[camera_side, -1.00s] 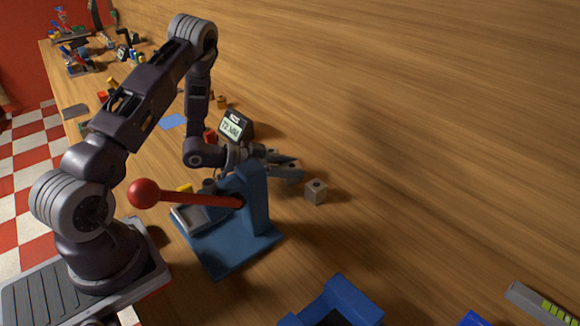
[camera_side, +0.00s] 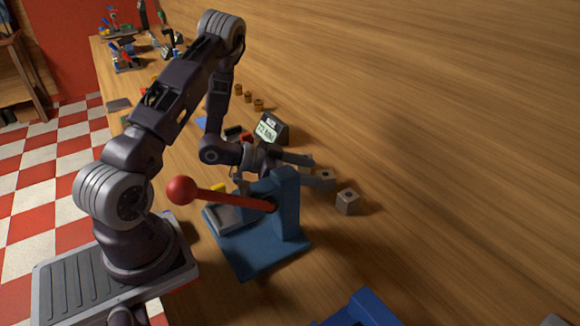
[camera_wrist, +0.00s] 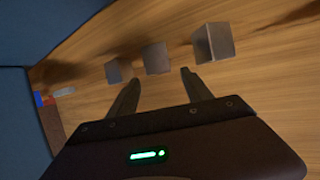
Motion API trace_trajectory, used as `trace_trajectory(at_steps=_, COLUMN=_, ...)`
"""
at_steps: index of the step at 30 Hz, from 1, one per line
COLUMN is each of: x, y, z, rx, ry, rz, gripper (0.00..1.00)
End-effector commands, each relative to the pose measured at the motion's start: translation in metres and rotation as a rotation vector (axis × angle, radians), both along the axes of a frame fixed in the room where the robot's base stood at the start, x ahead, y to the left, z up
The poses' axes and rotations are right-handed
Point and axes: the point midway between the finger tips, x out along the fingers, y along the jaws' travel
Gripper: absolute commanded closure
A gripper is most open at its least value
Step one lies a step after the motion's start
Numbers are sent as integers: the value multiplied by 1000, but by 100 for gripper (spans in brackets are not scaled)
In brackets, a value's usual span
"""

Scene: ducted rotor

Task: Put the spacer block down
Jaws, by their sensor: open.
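My gripper (camera_wrist: 160,79) is open, low over the bench, with its fingers spread apart. In the wrist view a grey spacer block (camera_wrist: 156,58) stands on the wood just beyond and between the fingertips, with a gap to each finger. Another grey block (camera_wrist: 113,71) is to its left, and a third, larger-looking one (camera_wrist: 213,43) is to its right. In the side view one grey block with a dark hole on top (camera_side: 347,202) stands clear of the fingers, and another (camera_side: 327,177) is by the fingertips. I cannot tell the blocks apart by looks.
A blue press (camera_side: 287,205) with a red-knobbed lever (camera_side: 181,190) stands close in front of my gripper. A display unit (camera_side: 271,129) is behind it. Several brown cylinders (camera_side: 258,105) stand further back. A blue part (camera_side: 362,308) is at the front. Bench to the right is clear.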

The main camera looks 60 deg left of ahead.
Motion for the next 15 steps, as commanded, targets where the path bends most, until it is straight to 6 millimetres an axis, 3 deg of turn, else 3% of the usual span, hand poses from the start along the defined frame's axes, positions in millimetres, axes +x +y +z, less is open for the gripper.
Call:
trace_trajectory(at_steps=9, x=-53, y=23, z=24, rx=1, ry=-1, rz=4, gripper=42)
trace_trajectory(at_steps=15, x=-59, y=28, z=31, rx=51, ry=16, rz=2, gripper=42)
